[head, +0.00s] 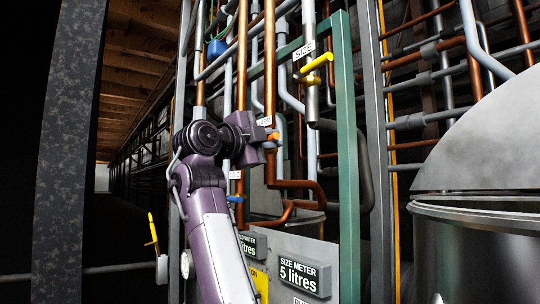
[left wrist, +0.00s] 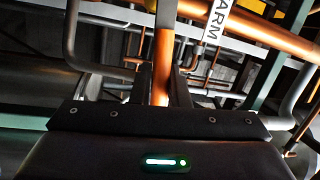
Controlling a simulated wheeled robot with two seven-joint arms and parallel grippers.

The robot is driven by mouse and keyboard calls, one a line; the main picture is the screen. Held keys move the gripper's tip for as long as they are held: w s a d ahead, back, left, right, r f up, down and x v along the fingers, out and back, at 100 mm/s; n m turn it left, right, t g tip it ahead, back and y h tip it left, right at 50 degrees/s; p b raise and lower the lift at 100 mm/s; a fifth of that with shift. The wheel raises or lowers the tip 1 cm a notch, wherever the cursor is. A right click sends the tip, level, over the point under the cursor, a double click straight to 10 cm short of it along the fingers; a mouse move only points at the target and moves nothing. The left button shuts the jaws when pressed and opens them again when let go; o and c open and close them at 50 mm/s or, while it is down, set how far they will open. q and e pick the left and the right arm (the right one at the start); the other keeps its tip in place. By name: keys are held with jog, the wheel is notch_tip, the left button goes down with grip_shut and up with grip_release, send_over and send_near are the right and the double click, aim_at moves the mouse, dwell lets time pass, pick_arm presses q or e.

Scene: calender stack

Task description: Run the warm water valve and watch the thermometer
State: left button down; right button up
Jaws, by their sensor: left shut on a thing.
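My left gripper (head: 272,143) is shut on an orange valve handle (head: 273,136) at the copper pipes in the head view. In the left wrist view, the orange handle (left wrist: 161,70) runs between the two dark fingers. A white label (left wrist: 217,20) reading "ARM" in its visible part hangs beside it, on an orange-copper pipe (left wrist: 265,28). A small white label (head: 264,121) sits just above the gripper in the head view, too small to read. The valve body is mostly hidden by the gripper. I cannot make out a thermometer. My right gripper is not in view.
A yellow handle (head: 317,62) sits by a "SIZE" label (head: 304,50), and a blue handle (head: 235,199) is below my gripper. A green post (head: 347,150) and a large metal vat (head: 480,230) stand right.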

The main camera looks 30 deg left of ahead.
pick_arm(q)
jog(key=shift+f+m+b, duration=0.7)
jog(key=shift+m+b, duration=0.2)
jog(key=shift+b, duration=0.1)
jog(key=shift+w, duration=0.1)
jog(key=c, duration=1.5)
grip_release()
jog(key=shift+o, duration=0.5)
jog(key=shift+a, duration=0.1)
jog(key=b+v, duration=0.4)
jog(key=v, duration=0.4)
jog(key=shift+f, duration=0.1)
